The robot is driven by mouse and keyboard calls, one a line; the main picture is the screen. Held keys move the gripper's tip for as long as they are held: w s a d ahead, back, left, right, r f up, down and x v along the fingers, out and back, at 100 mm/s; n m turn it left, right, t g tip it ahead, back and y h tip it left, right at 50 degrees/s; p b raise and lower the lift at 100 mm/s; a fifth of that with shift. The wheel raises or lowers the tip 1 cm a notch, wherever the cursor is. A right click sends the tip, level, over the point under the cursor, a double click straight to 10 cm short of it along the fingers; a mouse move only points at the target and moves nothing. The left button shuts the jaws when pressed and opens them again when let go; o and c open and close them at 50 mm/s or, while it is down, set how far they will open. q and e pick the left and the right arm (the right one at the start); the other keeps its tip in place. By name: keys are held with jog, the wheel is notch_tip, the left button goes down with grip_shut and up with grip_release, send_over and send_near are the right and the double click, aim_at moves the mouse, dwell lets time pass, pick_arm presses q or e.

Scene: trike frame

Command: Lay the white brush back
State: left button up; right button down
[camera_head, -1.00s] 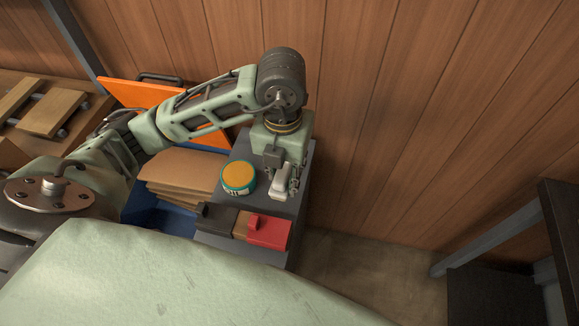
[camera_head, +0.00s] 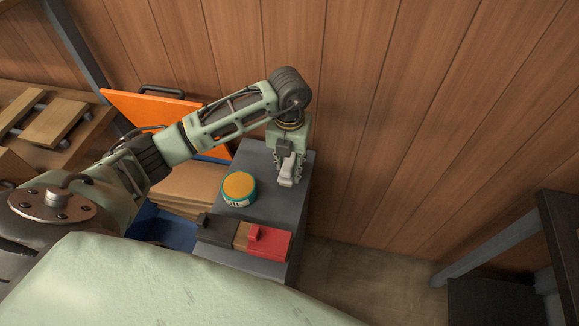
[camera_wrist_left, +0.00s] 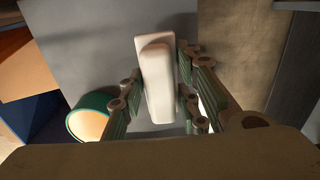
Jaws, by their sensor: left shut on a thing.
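The white brush (camera_head: 287,168) is a pale block with a raised grip, at the right side of the grey cabinet top (camera_head: 268,212). My left gripper (camera_head: 286,174) is above that side, pointing down, with its fingers on both sides of the brush. In the left wrist view the brush (camera_wrist_left: 158,78) sits between the two fingers (camera_wrist_left: 158,100), close to the grey surface. I cannot tell whether its underside touches the surface. My right gripper is not in view.
A round tin with an orange lid (camera_head: 239,187) stands left of the brush. A black brush (camera_head: 217,229) and a red brush (camera_head: 269,242) lie at the front edge. A wooden wall rises behind. Bare cabinet top lies between the tin and the red brush.

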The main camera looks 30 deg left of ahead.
pick_arm(q)
notch_tip(320, 180, down, 2)
jog(key=shift+f, duration=0.15)
jog(key=shift+f, duration=0.2)
jog(key=o, duration=1.1)
jog(key=shift+r, duration=0.45)
notch_tip(320, 180, up, 12)
jog(key=shift+f+b, duration=0.2)
jog(key=shift+b, duration=0.25)
